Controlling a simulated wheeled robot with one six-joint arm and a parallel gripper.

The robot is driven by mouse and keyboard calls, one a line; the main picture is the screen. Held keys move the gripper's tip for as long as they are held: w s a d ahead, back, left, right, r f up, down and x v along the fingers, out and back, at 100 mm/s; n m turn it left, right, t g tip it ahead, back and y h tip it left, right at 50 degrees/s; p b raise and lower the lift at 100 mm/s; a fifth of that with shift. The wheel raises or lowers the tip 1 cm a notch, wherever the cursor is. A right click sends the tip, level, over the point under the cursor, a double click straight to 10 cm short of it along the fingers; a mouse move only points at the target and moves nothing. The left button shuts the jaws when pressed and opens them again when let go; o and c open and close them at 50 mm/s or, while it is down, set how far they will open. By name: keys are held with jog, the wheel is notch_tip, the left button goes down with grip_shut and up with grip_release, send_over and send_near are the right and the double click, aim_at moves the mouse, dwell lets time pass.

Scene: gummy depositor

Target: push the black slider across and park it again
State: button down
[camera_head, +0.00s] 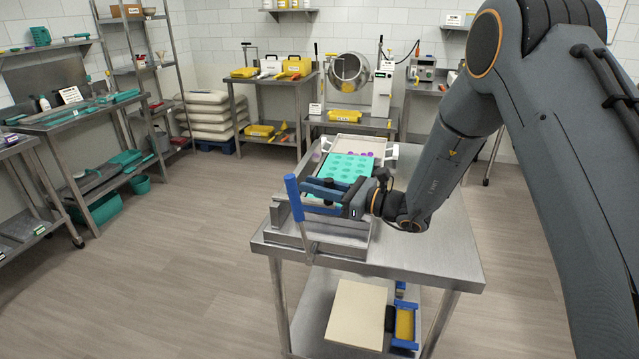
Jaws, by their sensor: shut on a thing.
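My gripper (320,197) is over the near part of the depositor on the steel table, its blue and dark fingers reaching left. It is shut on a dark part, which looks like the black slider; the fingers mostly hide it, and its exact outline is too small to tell. The depositor's steel frame (340,234) stands on the table below and in front of my gripper. A lever with a blue handle (294,198) stands tilted at its left side. A teal mould tray (350,166) with round cavities lies just behind my gripper.
Behind the mould is a pale tray (360,146) with purple pieces. The steel table top (428,250) is clear at the right and front. On the lower shelf are a cream block (357,314) and a blue-and-yellow item (404,324). Open floor lies to the left.

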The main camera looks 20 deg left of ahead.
jog(key=shift+s, duration=0.25)
jog(key=c, duration=1.6)
grip_release()
jog(key=shift+s, duration=0.15)
jog(key=shift+d, duration=0.15)
jog(key=shift+d, duration=0.35)
jog(key=d+b, duration=0.1)
jog(key=d, duration=0.3)
jog(key=s+d+b, duration=0.1)
jog(key=d, duration=0.1)
jog(key=shift+d+b, duration=0.35)
jog(key=shift+d, duration=0.05)
